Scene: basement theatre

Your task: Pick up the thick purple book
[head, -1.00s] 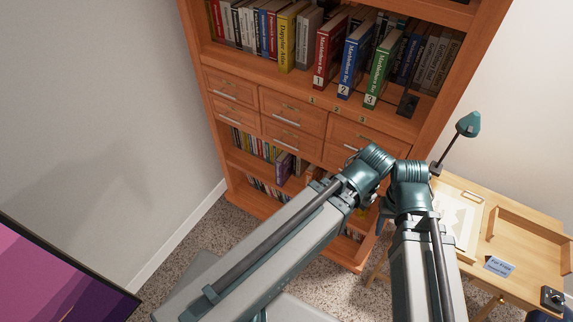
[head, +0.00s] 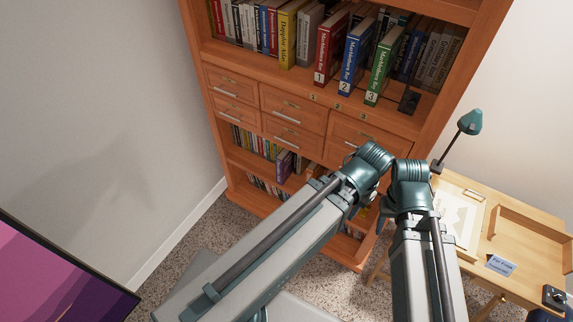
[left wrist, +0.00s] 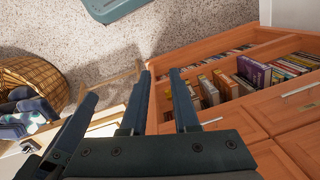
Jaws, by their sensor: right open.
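The thick purple book (head: 284,165) stands in the open shelf below the drawers, at the right end of a row of thinner books. It also shows in the left wrist view (left wrist: 253,72), upright among other spines. My left gripper (left wrist: 160,73) is open and empty, its two fingers apart, with the book beyond them to the right. My right gripper (head: 373,207) is mostly hidden behind my arms in the head view, low in front of the bookcase. It is open, and neither gripper touches the book.
The wooden bookcase (head: 235,68) has closed drawers (head: 292,107) above the book's shelf. A wooden desk (head: 533,252) with a teal lamp (head: 469,123) stands at the right. In the left wrist view, a wicker basket (left wrist: 42,76) is at left.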

